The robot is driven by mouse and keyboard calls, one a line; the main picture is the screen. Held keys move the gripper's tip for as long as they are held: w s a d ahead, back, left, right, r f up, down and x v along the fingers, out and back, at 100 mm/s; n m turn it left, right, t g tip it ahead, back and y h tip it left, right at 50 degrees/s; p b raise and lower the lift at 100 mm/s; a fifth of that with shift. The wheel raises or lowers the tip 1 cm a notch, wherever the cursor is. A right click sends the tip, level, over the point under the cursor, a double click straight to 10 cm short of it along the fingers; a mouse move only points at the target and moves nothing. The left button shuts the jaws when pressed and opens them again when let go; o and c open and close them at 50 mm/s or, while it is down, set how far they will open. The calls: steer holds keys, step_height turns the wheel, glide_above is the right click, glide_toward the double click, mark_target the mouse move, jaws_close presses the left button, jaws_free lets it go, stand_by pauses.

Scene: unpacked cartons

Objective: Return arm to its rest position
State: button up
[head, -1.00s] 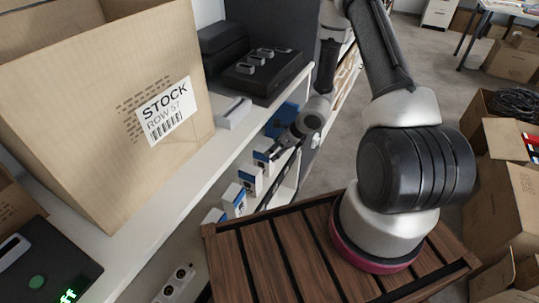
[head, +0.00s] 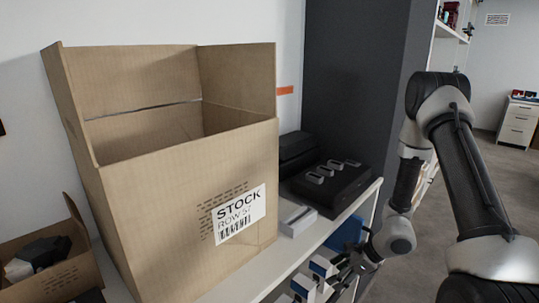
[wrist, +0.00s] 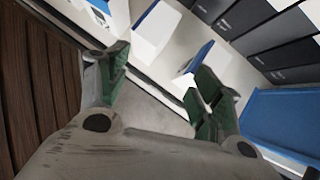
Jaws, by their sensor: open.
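My gripper (wrist: 160,75) is open in the wrist view, with its two green-padded fingers spread apart and nothing between them. In the head view my gripper (head: 350,272) is small and partly cut by the bottom of the picture, beside the blue-and-white boxes (head: 320,267) on the lower shelf. My arm is bent, rising at the right and reaching down to the shelf side. White-and-blue boxes (wrist: 197,62) also show beyond the fingers in the wrist view.
A large open carton (head: 190,190) labelled STOCK stands on the white shelf (head: 262,277). A black tray (head: 328,185) with small devices is to its right. A small carton (head: 55,265) is at lower left. A dark panel (head: 355,90) stands behind. Open floor (head: 490,165) lies at right.

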steer(key=s+d+r+n+h, duration=0.2)
steer(key=s+d+r+n, duration=0.2)
steer(key=r, duration=1)
steer(key=s+d+r+n+t+h, duration=0.1)
steer(key=s+d+r+n, duration=0.3)
steer(key=s+r+n, duration=0.6)
steer(key=s+d+r+n+h, duration=0.3)
steer(key=s+r+n, duration=0.3)
steer(key=r, duration=1.2)
steer(key=d+n, duration=0.1)
steer(key=n, duration=0.1)
steer(key=shift+s+d+n+t+h, duration=0.15)
steer(key=shift+s+n+t+h, duration=0.15)
steer(key=shift+s+h, duration=0.1)
